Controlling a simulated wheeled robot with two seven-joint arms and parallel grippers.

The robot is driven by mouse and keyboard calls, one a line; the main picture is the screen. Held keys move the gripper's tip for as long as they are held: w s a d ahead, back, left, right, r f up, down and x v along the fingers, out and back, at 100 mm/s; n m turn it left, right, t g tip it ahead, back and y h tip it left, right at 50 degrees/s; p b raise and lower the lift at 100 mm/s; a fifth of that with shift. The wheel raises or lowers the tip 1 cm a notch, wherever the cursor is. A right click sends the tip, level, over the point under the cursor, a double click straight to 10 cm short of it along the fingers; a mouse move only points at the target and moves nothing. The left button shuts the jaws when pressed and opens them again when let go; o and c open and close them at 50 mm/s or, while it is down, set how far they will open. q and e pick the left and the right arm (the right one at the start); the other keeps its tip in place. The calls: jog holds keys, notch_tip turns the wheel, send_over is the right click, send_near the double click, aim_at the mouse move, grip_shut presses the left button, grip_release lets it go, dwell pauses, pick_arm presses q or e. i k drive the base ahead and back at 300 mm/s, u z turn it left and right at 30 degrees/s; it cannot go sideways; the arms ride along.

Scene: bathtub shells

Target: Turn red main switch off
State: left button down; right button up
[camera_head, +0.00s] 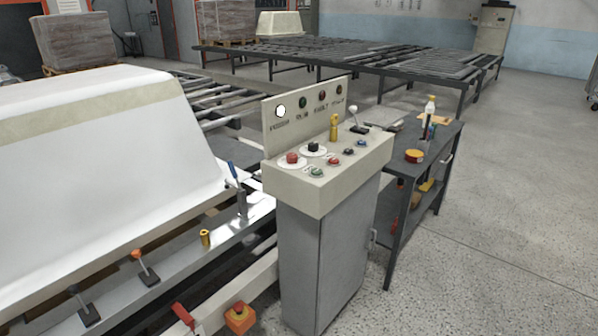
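A control cabinet (322,255) stands in the middle of the view with a sloped beige panel on top. A red knob (291,158) on a white round plate sits at the panel's left, beside a black knob (313,147). Neither of my grippers is in view.
A white tub shell (110,150) lies on the machine at left. A dark workbench (425,150) with a bottle and tape stands right of the cabinet. Roller conveyors (350,55) stretch behind. The speckled floor (500,240) at right is clear.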

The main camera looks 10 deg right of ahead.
aim_at(292, 158)
jog(key=u, duration=1.05)
jog(key=i, duration=1.1)
jog(key=z, duration=0.2)
